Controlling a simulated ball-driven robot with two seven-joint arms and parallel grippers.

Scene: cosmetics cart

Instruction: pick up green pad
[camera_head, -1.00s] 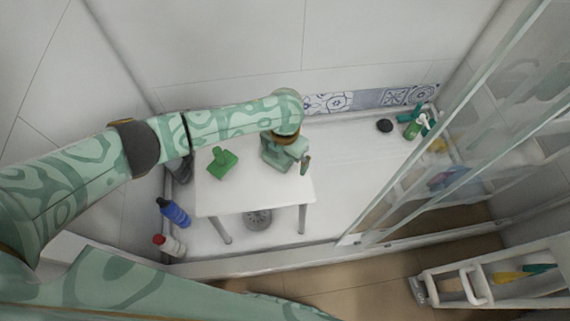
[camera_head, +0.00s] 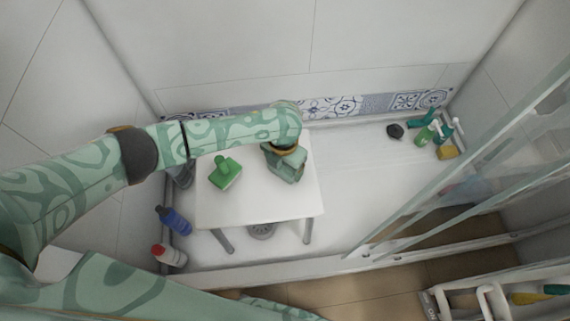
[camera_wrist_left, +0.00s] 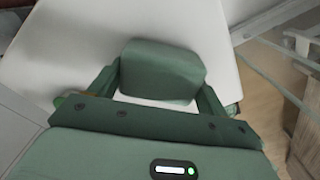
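The green pad (camera_head: 225,172), bright green with a raised knob on top, rests on the left part of the white stool (camera_head: 240,208). My left gripper (camera_head: 290,170) hangs over the right part of the stool, to the right of the pad and apart from it. In the left wrist view, the gripper's end (camera_wrist_left: 162,70) shows as one dull green block with no gap in its middle, so the fingers look shut. The stool top shows below it, and the pad does not appear in that view. My right gripper is not in view.
A blue bottle (camera_head: 173,220) and a white bottle with a red cap (camera_head: 169,256) stand left of the stool. Glass panels (camera_head: 470,165) border the right side.

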